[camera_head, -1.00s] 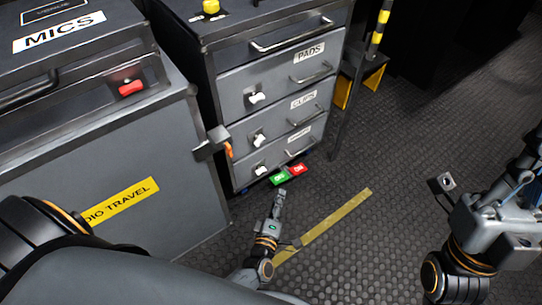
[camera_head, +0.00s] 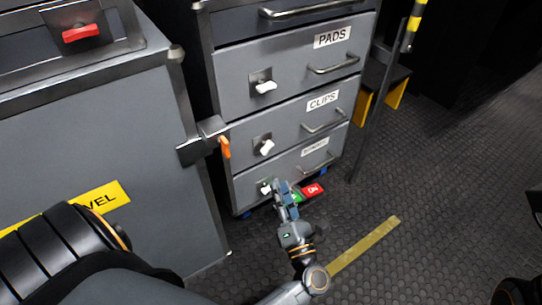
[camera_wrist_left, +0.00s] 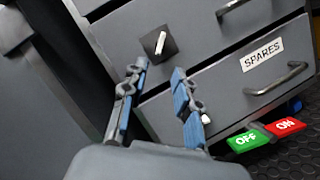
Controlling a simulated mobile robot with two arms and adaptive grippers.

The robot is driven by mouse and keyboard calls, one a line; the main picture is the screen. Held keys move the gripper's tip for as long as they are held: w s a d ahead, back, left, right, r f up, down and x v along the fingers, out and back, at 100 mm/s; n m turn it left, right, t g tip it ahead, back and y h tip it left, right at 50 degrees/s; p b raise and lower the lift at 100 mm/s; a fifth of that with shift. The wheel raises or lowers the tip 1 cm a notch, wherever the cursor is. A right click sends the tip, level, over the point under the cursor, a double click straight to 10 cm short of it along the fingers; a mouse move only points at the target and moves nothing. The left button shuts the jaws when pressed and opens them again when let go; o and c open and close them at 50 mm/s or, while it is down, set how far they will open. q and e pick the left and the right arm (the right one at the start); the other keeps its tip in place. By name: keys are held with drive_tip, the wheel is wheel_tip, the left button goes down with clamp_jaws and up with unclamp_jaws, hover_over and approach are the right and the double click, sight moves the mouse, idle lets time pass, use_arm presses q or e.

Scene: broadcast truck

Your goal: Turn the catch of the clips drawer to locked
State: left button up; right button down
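The clips drawer (camera_head: 300,125) is the middle labelled drawer of the grey cabinet and looks shut. Its catch (camera_head: 267,147) is a white lever on a dark square plate, tilted in the head view. In the left wrist view the catch (camera_wrist_left: 160,43) shows near upright, just beyond the fingertips. My left gripper (camera_head: 281,186) is in front of the lower spares drawer, below the clips catch. In the left wrist view its fingers (camera_wrist_left: 158,72) are apart, with nothing between them. Only a dark fragment, likely of my right gripper, shows at the right edge.
The spares drawer (camera_wrist_left: 215,85) lies below and the pads drawer (camera_head: 290,75) above, each with a bar handle. A grey case with an orange latch (camera_head: 225,147) stands close on the left. Green and red OFF/ON blocks (camera_wrist_left: 285,127) are low by the cabinet.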

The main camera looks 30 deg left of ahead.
sight(268, 152)
use_arm(q)
drive_tip(key=b+x, duration=0.2)
drive_tip(key=x, duration=0.9)
drive_tip(key=shift+a, duration=0.15)
clamp_jaws()
